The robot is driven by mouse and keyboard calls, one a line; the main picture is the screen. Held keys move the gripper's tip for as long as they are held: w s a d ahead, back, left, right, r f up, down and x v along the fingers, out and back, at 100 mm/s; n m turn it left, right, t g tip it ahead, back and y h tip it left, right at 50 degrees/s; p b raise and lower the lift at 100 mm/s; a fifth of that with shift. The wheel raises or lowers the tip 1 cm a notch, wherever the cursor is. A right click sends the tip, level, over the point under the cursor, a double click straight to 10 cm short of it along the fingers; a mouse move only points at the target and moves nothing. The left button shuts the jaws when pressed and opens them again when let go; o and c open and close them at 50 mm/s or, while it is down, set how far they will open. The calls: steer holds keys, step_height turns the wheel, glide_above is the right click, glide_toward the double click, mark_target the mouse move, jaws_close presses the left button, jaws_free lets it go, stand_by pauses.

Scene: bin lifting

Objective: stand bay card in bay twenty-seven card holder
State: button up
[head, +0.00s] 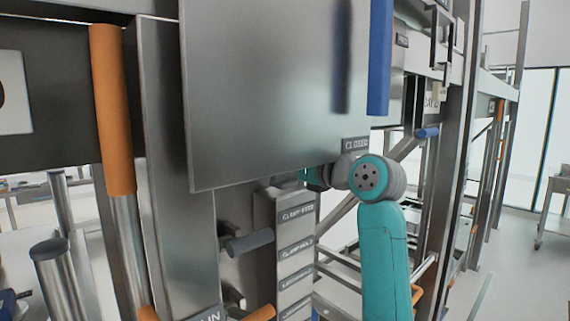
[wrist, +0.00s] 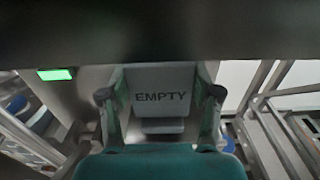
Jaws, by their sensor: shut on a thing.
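My gripper (wrist: 160,93) shows in the wrist view with one finger at each side edge of a pale grey card marked EMPTY (wrist: 160,80). It is shut on this bay card, which looks upright with its lettering facing the camera. A small grey ledge or block (wrist: 163,126) shows below the card; I cannot tell whether they touch or whether it is part of a holder. In the head view my gripper and the card are hidden behind a large grey panel. I cannot make out the bay twenty-seven card holder for certain.
An orange-sleeved post (head: 112,110) stands left. A dark surface (wrist: 160,30) crosses the top of the wrist view, with a green light (wrist: 55,74) below it.

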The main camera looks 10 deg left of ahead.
steer(key=shift+w+a+f, duration=0.1)
steer(key=shift+w+f, duration=0.1)
steer(key=shift+w, duration=0.3)
steer(key=shift+w+a+f, duration=0.1)
steer(key=shift+w+f, duration=0.05)
steer(key=shift+w, duration=0.35)
steer(key=shift+s+d+f, duration=0.1)
steer(key=shift+f, duration=0.2)
steer(key=shift+f, duration=0.15)
steer(key=o, duration=1.3)
steer(key=shift+r, duration=0.2)
steer(key=v, duration=1.2)
steer(key=shift+f, duration=0.1)
